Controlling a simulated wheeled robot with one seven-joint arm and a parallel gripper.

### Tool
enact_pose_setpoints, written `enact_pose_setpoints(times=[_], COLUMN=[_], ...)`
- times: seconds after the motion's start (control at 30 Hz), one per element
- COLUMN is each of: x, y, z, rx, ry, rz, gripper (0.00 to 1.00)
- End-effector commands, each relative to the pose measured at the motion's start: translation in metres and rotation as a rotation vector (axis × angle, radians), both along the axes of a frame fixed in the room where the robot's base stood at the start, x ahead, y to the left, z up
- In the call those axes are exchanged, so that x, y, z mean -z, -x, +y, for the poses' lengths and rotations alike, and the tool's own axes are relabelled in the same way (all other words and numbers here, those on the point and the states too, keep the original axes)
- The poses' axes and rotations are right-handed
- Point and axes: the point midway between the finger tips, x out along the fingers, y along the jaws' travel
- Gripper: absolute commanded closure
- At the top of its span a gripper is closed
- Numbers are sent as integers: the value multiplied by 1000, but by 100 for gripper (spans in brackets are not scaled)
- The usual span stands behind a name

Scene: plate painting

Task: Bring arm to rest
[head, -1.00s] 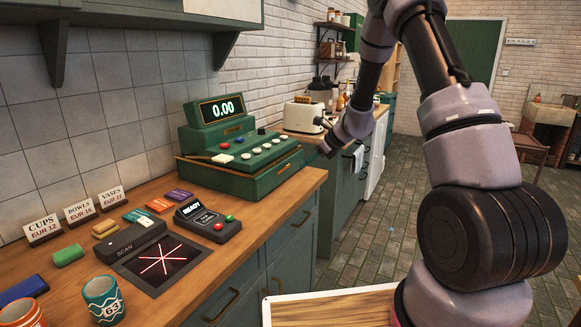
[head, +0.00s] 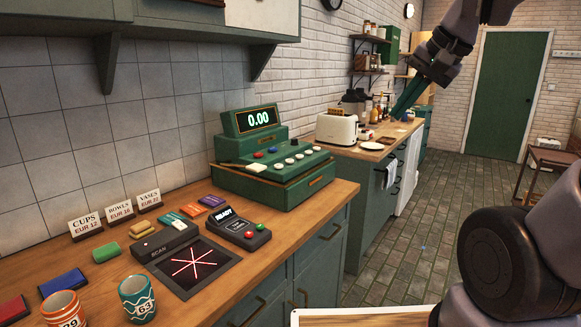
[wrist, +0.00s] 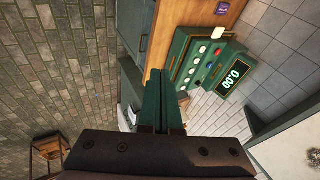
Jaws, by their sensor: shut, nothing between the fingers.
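My gripper (head: 398,111) shows at the upper right of the head view, at the end of my raised arm, with its green fingers pointing down and left. It looks in front of the far counter's back end and appears apart from it. In the wrist view the two green fingers (wrist: 160,88) lie together, shut with nothing between them. The lower part of my arm fills the right edge of the head view.
A green cash register (head: 270,165) reading 0.00 stands on the wooden counter (head: 325,197); it also shows in the wrist view (wrist: 205,70). A scanner pad (head: 195,265), a card terminal (head: 235,228) and two cups (head: 137,300) are nearby. Open floor lies to the right.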

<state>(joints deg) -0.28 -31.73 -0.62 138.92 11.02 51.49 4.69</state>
Motion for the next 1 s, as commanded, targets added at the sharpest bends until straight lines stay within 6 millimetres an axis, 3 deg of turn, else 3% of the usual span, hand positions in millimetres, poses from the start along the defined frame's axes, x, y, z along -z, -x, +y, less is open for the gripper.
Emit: enact_pose_setpoints(times=[0.1, 0.3, 1.0], x=[-5, -5, -5], y=[29, 49, 50], z=[-14, -25, -26], rx=[-65, -113, -115], ry=[124, 225, 228], rz=[-75, -121, -122], gripper=[100, 100, 100])
